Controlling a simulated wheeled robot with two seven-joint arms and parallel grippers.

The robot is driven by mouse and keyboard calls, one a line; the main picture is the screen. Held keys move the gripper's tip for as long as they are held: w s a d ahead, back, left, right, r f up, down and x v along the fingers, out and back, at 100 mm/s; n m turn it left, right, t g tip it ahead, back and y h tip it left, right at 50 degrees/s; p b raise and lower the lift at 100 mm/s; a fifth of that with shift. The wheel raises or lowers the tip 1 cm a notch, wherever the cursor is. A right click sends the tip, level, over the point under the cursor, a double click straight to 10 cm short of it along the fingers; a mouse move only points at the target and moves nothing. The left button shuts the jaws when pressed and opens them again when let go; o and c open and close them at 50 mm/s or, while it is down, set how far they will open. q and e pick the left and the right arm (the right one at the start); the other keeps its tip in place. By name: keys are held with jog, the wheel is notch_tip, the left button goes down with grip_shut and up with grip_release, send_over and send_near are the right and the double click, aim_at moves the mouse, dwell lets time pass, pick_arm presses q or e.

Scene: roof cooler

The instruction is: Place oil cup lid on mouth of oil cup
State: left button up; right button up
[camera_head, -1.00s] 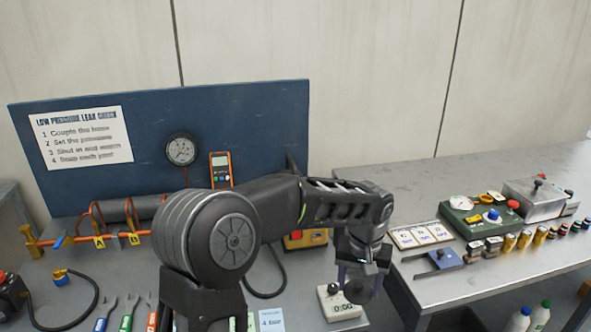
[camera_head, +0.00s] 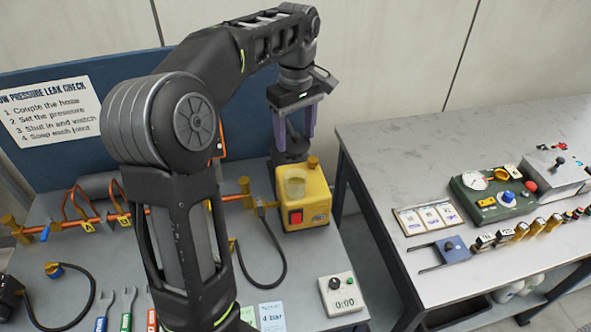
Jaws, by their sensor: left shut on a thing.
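My left gripper (camera_head: 297,136) hangs fingers-down above the yellow pump, its purple fingers shut on a small dark thing, which I take to be the oil cup lid (camera_head: 296,142). The lid is hard to make out against the dark backdrop behind it. The oil cup (camera_head: 292,187) is a pale, see-through yellowish cup on top of the yellow pump (camera_head: 308,208). The lid and fingertips appear above the cup, with a gap between; exact alignment in depth is not clear. My right gripper is not in view.
A brass cap (camera_head: 313,162) stands on the pump beside the cup. A black hose (camera_head: 283,262) loops left of it. A white timer (camera_head: 341,293) sits at the bench's front right. A gap separates this bench from the right table (camera_head: 390,160). A blue panel (camera_head: 262,92) stands behind.

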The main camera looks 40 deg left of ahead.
aim_at(296, 145)
pick_arm(q)
notch_tip(296, 145, down, 6)
jog(key=b, duration=0.4)
jog(key=shift+r, duration=0.25)
jog(key=shift+w+f+p, duration=0.1)
jog(key=shift+f+p, duration=0.15)
jog(key=shift+p, duration=0.1)
jog(key=shift+f, duration=0.2)
jog(key=shift+f, duration=1.9)
jog(key=shift+f, duration=0.1)
jog(key=o, duration=1.3)
jog(key=shift+o, duration=0.2)
